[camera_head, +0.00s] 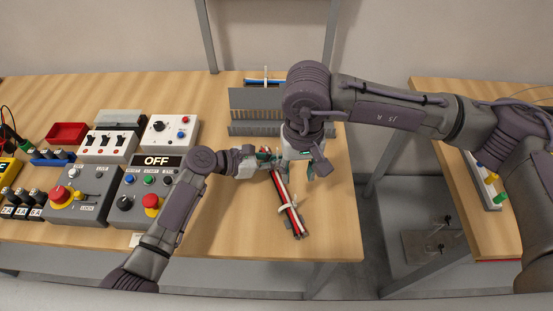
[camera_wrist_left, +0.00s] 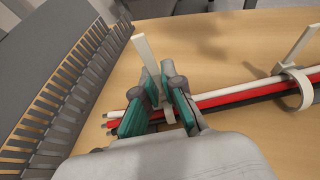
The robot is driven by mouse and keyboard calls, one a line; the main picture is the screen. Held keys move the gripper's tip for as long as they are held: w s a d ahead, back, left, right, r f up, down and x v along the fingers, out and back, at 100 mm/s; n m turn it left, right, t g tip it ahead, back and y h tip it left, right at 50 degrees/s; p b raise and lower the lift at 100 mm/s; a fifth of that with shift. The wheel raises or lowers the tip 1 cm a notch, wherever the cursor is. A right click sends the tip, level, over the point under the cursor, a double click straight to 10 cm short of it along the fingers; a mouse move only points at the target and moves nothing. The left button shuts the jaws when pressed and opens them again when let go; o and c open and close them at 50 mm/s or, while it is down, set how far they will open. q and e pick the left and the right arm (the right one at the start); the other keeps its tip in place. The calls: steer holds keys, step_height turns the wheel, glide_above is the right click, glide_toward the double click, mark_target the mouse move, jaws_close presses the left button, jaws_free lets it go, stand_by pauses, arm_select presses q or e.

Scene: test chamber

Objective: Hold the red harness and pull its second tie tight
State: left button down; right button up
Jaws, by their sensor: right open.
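The harness, a bundle of red, white and black cables (camera_head: 292,218), lies slantwise on the wooden table. It also shows in the left wrist view (camera_wrist_left: 240,96). One white tie (camera_head: 285,207) loops around it towards the near end, its tail standing up in the left wrist view (camera_wrist_left: 297,75). Another white tie (camera_wrist_left: 146,55) rises between the fingers of my left gripper (camera_wrist_left: 163,100). That gripper is at the harness's far end; whether its fingers press on anything is unclear. My right gripper (camera_head: 311,168) is open beside the harness, to its right.
A grey slotted duct (camera_head: 250,98) stands behind the harness, with a blue bundle (camera_head: 262,82) behind it. Control boxes (camera_head: 150,188) and a red tray (camera_head: 67,133) fill the left. The table's right edge is close; a second table (camera_head: 450,120) stands beyond a gap.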

arm_select(q)
steer(key=c, duration=1.4)
jaws_free()
steer(key=shift+a, duration=0.1)
steer(key=v, duration=1.2)
